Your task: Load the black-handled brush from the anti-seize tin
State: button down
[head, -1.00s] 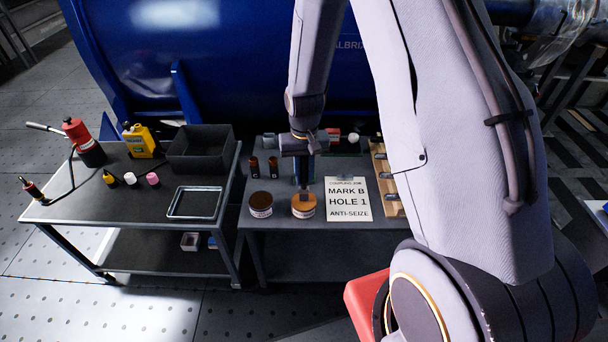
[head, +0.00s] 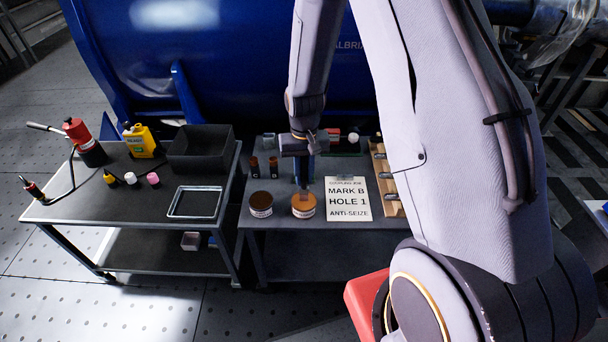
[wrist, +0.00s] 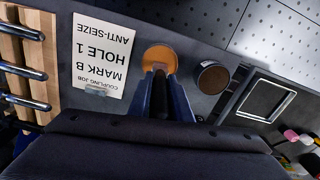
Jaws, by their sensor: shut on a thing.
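My gripper (head: 303,178) points down over the tin with orange-brown contents (head: 303,209) and is shut on the black-handled brush (wrist: 159,88). The brush's dark handle shows between the blue fingers in the wrist view, and its head overlaps the orange-brown surface (wrist: 158,53). I cannot tell whether the bristles touch the contents. A second open tin with dark brown contents (head: 261,203) stands to the left. The tin labels are too small to read.
A white card (head: 347,200) reading "MARK B HOLE 1 ANTI-SEIZE" lies right of the tins. A wooden rack with metal studs (head: 389,185) stands beyond it. The left cart holds a shallow tray (head: 195,203) and a black bin (head: 200,150).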

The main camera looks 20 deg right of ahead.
aim_at(304, 158)
jog(key=shift+r+p, duration=2.3)
jog(key=shift+r, duration=1.2)
jog(key=shift+f, duration=0.1)
jog(key=s+f+n+b, duration=0.1)
jog(key=s+f+b, duration=0.2)
jog(key=f, duration=0.2)
jog(key=shift+n, duration=0.4)
